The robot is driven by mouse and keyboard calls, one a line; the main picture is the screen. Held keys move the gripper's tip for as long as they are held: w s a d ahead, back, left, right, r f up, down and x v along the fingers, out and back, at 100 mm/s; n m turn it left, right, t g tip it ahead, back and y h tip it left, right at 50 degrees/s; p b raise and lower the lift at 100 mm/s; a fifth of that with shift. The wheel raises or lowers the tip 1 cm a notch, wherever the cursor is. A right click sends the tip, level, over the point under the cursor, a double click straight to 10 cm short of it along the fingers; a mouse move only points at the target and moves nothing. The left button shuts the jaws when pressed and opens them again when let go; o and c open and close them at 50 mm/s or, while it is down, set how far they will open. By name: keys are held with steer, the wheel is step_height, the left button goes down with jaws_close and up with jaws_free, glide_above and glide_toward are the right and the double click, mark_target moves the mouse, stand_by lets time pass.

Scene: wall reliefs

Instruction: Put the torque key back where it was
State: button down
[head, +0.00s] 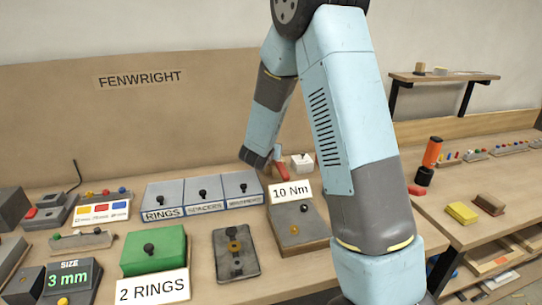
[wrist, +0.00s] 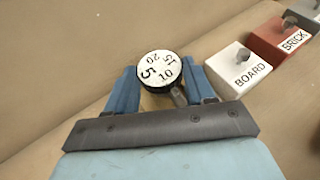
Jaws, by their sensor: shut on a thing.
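The torque key (wrist: 160,72), with a round white dial marked 5, 10, 15 and 20 and a dark rim, is between the blue fingers of my gripper (wrist: 163,90) in the wrist view. My gripper is shut on it, and a short metal stem shows at its lower right. In the head view my gripper (head: 277,153) is at the back of the bench, near a red block and a white block; the key cannot be made out there. A box with a "10 Nm" sign (head: 290,191) stands in front of the gripper.
The wrist view shows a white BOARD block (wrist: 238,68), a red BRICK block (wrist: 280,40) and a grey block (wrist: 305,12) at right. Labelled bins (head: 203,192), a green box (head: 153,250) and a dark plate (head: 236,255) crowd the bench. A backboard (head: 130,125) stands behind.

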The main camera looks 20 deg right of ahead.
step_height(320, 180, down, 2)
steer(key=shift+f, duration=0.2)
steer(key=shift+c, duration=2)
jaws_free()
steer(key=shift+a, duration=0.1)
